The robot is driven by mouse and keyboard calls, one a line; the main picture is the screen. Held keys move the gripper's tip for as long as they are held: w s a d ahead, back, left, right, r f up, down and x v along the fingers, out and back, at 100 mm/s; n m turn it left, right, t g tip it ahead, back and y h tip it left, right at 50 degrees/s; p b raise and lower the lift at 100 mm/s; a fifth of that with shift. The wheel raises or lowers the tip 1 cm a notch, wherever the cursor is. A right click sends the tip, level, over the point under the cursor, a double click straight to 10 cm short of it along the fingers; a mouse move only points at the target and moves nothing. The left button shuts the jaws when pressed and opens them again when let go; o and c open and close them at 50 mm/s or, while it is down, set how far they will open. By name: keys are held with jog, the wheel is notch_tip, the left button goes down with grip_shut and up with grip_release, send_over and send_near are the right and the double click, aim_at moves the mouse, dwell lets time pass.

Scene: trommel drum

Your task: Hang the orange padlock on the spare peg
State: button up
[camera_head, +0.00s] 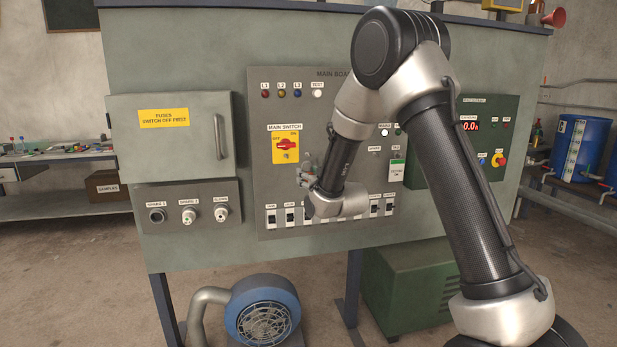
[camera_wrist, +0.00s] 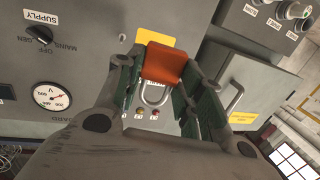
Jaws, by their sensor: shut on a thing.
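The orange padlock (camera_wrist: 170,65) is between the fingers of my gripper (camera_wrist: 165,82) in the wrist view, with its grey shackle (camera_wrist: 153,96) showing. My gripper is shut on the padlock body. In the head view my gripper (camera_head: 308,178) is in front of the main board, just below and right of the main switch (camera_head: 286,144). The padlock cannot be made out there. Behind the padlock in the wrist view is part of the yellow switch plate (camera_wrist: 152,38).
The main board (camera_head: 263,210) has lamps above and a row of breakers below. A white-and-green tag (camera_head: 396,171) hangs at its right. The grey fuse box (camera_head: 180,165) projects at left. A blue blower (camera_head: 262,310) stands below the panel.

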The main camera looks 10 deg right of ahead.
jog(key=shift+a+v, duration=0.15)
jog(key=shift+v, duration=0.65)
jog(key=shift+a+v, duration=0.15)
jog(key=shift+v, duration=0.6)
jog(key=shift+s, duration=0.2)
jog(key=shift+a+v, duration=0.2)
jog(key=shift+v, duration=0.75)
jog(key=shift+a+v, duration=0.15)
jog(key=shift+v, duration=0.8)
jog(key=shift+a+v, duration=0.2)
jog(key=shift+v, duration=0.7)
jog(key=shift+s+d+f, duration=0.1)
jog(key=shift+s+f, duration=0.05)
jog(key=shift+f, duration=0.05)
